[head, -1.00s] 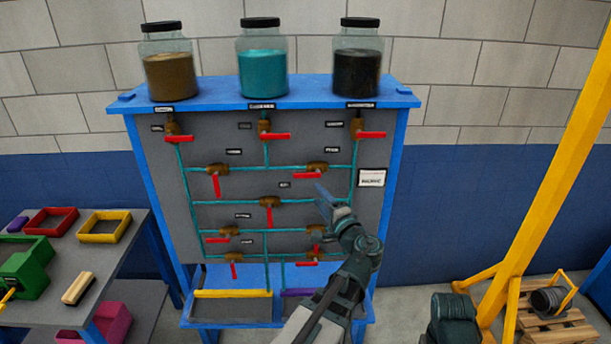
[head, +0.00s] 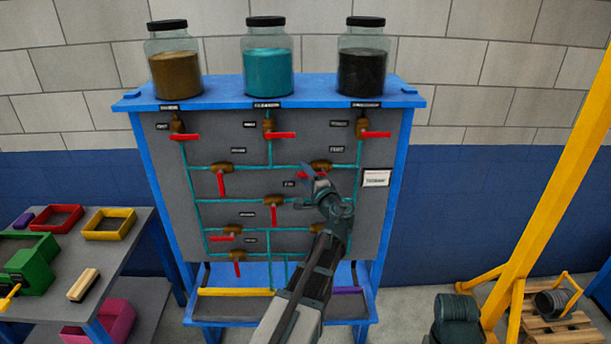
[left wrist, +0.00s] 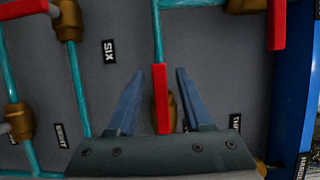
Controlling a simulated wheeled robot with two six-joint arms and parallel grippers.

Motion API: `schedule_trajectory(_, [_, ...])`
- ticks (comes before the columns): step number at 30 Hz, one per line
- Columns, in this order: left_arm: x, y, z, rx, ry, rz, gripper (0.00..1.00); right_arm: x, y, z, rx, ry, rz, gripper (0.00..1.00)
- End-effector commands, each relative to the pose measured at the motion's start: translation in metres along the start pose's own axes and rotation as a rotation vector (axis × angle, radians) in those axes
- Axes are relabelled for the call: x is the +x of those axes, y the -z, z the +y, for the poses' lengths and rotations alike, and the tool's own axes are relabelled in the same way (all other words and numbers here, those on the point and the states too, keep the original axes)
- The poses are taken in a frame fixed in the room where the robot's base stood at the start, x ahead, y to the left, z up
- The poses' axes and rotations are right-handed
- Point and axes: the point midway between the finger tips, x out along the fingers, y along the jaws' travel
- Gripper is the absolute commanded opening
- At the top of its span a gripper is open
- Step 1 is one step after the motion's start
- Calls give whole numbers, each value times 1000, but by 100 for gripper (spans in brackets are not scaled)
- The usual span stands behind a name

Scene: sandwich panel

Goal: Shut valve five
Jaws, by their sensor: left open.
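The upright grey panel (head: 255,185) carries turquoise pipes and brass valves with red handles. My left gripper (head: 308,172) is at the valve (head: 322,165) right of centre in the second row. In the left wrist view my left gripper (left wrist: 158,88) is open, one blue finger on each side of this valve's red handle (left wrist: 161,100). The handle lies in line with its pipe (left wrist: 156,30). I cannot tell whether a finger touches it. The label beside this valve (left wrist: 235,122) is partly hidden and unreadable. My right gripper is not in view.
A label reading SIX (left wrist: 108,52) is near the left finger in the wrist view. Neighbouring valves (head: 272,203) sit close around. Three jars (head: 267,72) stand on the blue shelf above. A side table (head: 60,275) with trays stands left; a yellow post (head: 545,190) rises right.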

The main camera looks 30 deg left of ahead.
Motion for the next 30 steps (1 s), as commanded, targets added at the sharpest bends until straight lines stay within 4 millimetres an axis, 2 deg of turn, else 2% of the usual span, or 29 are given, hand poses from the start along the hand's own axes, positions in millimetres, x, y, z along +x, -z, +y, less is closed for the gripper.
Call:
schedule_trajectory(4, [0, 0, 0, 0, 0, 0, 50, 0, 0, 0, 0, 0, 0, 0])
schedule_trajectory(5, [0, 0, 0, 0, 0, 0, 46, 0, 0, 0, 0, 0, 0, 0])
schedule_trajectory(12, [0, 0, 0, 0, 0, 0, 3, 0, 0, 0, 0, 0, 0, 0])
schedule_trajectory(13, [0, 0, 0, 0, 0, 0, 0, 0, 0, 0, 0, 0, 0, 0])
schedule_trajectory(30, [-1, 0, 0, 0, 0, 0, 0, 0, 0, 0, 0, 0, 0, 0])
